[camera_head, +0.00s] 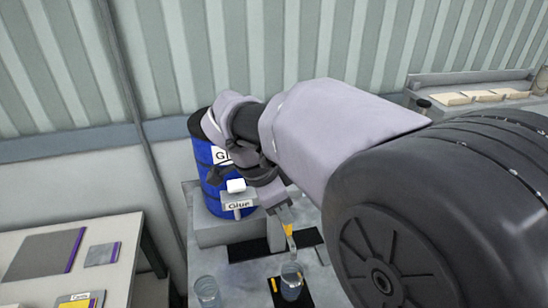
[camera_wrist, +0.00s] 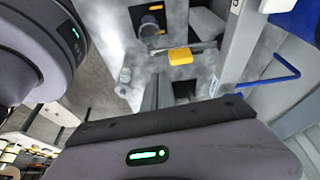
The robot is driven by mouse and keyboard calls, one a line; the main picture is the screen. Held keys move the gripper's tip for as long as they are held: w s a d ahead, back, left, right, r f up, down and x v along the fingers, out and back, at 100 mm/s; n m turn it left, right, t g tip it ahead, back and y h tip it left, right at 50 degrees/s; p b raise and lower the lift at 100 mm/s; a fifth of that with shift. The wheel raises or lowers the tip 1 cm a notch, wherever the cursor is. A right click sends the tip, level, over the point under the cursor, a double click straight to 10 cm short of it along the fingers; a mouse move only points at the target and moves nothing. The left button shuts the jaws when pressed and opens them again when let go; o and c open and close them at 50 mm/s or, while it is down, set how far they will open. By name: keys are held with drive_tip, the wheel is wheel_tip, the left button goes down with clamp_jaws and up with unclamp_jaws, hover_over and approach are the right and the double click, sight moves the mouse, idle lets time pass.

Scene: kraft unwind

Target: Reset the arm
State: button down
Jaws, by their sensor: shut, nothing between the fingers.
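My arm reaches in from the right in the head view, and my gripper (camera_head: 284,214) points down over the grey worktable (camera_head: 245,285). Its fingers are shut and hold nothing. A slim piece with a yellow part (camera_head: 288,230) shows just below them, above a clear glass cup (camera_head: 291,281). I cannot tell whether it touches the gripper or the cup. In the wrist view a yellow block (camera_wrist: 180,56) lies across a grey bar.
A blue drum (camera_head: 204,165) stands close behind my wrist, partly hidden, near a "Glue" sign (camera_head: 238,206). Another clear cup (camera_head: 207,291) stands left on the worktable. A side table (camera_head: 30,285) with grey plates (camera_head: 45,253) is further left. A ribbed wall (camera_head: 170,60) closes the back.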

drive_tip(key=s+d+f+n+t+y+b, duration=0.2)
drive_tip(key=s+f+n+y+b, duration=0.1)
drive_tip(key=s, duration=0.6)
drive_tip(key=s+d+f+n+t+y+b, duration=0.2)
drive_tip(key=s+d+f+n+b, duration=0.1)
drive_tip(key=s+f+n+b, duration=0.2)
drive_tip(key=s+n+b, duration=0.2)
drive_tip(key=s+b, duration=0.1)
drive_tip(key=s, duration=0.1)
drive_tip(key=shift+d+f+t+y, duration=0.25)
drive_tip(key=shift+f+t+y, duration=0.05)
drive_tip(key=shift+f+y, duration=0.1)
